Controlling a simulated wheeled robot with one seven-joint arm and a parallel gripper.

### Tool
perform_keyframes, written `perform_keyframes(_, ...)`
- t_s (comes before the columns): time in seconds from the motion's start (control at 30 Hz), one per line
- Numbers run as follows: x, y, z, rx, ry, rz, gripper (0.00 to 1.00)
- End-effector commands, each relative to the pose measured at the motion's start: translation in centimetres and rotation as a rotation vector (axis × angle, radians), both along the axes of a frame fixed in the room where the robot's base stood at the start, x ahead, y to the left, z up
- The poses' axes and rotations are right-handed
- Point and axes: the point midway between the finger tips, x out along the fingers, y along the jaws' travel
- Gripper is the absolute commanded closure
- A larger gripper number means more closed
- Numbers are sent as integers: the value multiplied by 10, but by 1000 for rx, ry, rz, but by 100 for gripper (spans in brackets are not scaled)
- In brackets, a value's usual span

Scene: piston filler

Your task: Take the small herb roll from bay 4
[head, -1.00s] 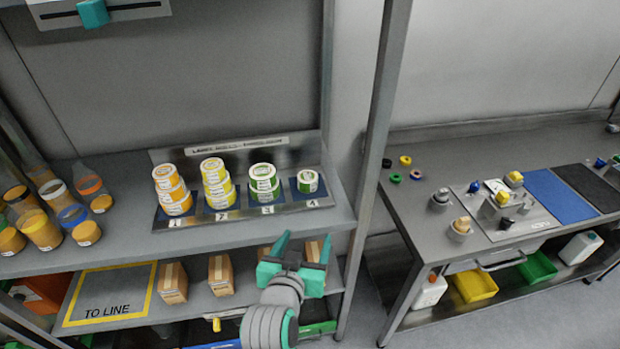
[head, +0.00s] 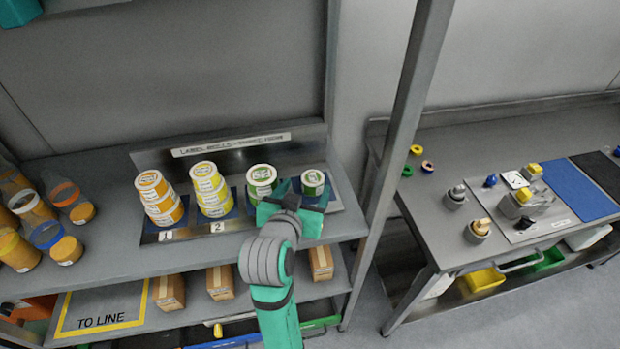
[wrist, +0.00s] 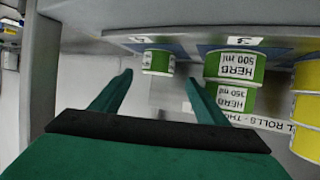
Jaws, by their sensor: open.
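The small herb roll (head: 313,181) is a single green-sided roll with a white top, at the right end of the label-roll rack, in bay 4. It stands upright, its lower part hidden by my gripper in the head view. My gripper (head: 302,193) is open and empty, in front of bays 3 and 4. In the wrist view, which is upside down, the small herb roll (wrist: 158,61) shows beyond and between the fingertips of my gripper (wrist: 160,80), not touched as far as I can tell.
A stack of larger green herb rolls (wrist: 233,68) stands beside it in bay 3. Yellow rolls (head: 210,188) and orange rolls (head: 158,197) fill bays 2 and 1. A grey upright post (head: 400,130) stands to the right. Small cartons (head: 220,283) sit on the shelf below.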

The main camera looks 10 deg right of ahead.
Motion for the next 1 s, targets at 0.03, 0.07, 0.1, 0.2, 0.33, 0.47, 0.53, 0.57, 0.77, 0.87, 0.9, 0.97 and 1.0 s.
perform_keyframes(0.03,6,-5,-3,0,1,-3,32)
perform_keyframes(0.07,9,-7,-4,0,0,-3,32)
perform_keyframes(0.1,12,-9,-6,0,1,-4,32)
perform_keyframes(0.2,18,-12,-8,0,-1,-4,32)
perform_keyframes(0.33,24,-12,-12,0,1,0,32)
perform_keyframes(0.47,39,-18,-19,1,2,2,32)
perform_keyframes(0.53,48,-21,-23,1,1,3,32)
perform_keyframes(0.57,51,-23,-25,1,0,4,32)
perform_keyframes(0.77,62,-29,-30,0,0,3,32)
perform_keyframes(0.87,62,-29,-30,0,0,3,32)
perform_keyframes(0.9,62,-29,-30,0,0,3,32)
perform_keyframes(0.97,62,-29,-30,0,-1,3,32)
perform_keyframes(1.0,62,-29,-30,0,-1,3,39)
